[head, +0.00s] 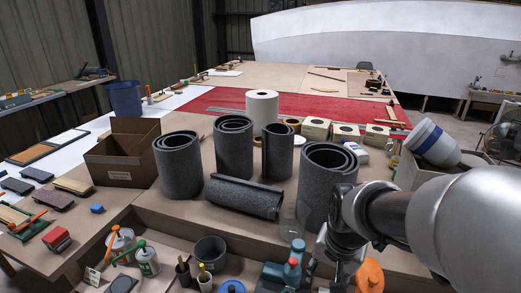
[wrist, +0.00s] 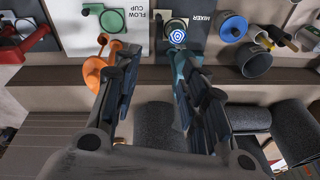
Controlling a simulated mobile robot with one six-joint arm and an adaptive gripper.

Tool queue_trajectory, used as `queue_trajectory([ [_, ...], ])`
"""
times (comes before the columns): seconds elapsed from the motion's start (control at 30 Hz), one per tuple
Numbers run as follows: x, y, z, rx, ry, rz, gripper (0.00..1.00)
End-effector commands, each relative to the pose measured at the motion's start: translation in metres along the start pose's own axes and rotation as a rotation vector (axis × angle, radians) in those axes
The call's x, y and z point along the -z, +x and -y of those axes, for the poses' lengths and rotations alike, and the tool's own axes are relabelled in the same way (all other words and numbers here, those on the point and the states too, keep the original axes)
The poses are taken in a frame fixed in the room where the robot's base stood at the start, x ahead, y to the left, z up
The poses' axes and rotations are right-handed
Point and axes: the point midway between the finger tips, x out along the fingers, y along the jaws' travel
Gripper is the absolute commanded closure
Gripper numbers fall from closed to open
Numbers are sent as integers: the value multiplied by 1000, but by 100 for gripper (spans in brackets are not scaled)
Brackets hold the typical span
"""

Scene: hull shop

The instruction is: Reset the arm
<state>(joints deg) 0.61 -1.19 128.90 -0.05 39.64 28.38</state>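My arm comes in from the right in the head view and reaches over the front of the bench. My gripper (head: 328,258) is partly hidden there behind my own arm. In the wrist view my gripper (wrist: 155,62) has its two fingers apart, with nothing held between them. An orange object (wrist: 95,75) lies beyond the left finger, and the orange object (head: 370,275) also shows in the head view.
Grey rolls (head: 178,165) stand on the bench, with one roll (head: 245,197) lying in front. A clear jar (head: 290,225) stands close to the gripper. A cardboard box (head: 112,172) is at left, a white-and-blue container (head: 430,142) at right. The red sheet (head: 330,107) farther back has open room.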

Motion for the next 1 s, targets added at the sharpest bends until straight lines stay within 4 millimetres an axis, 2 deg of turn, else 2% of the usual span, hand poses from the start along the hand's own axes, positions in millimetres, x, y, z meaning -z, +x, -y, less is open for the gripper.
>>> queue_trajectory([
  [0.03,-10,-22,-5,14,-51,-27,61],
  [0.1,-27,-45,-14,25,-125,-52,61],
  [0.2,-52,-72,-27,36,-230,-89,61],
  [0.33,-83,-94,-43,46,-355,-134,61],
  [0.5,-110,-107,-58,48,-464,-171,61],
  [0.6,-117,-109,-62,48,-494,-181,61],
  [1.0,-119,-109,-63,48,-503,-183,61],
])
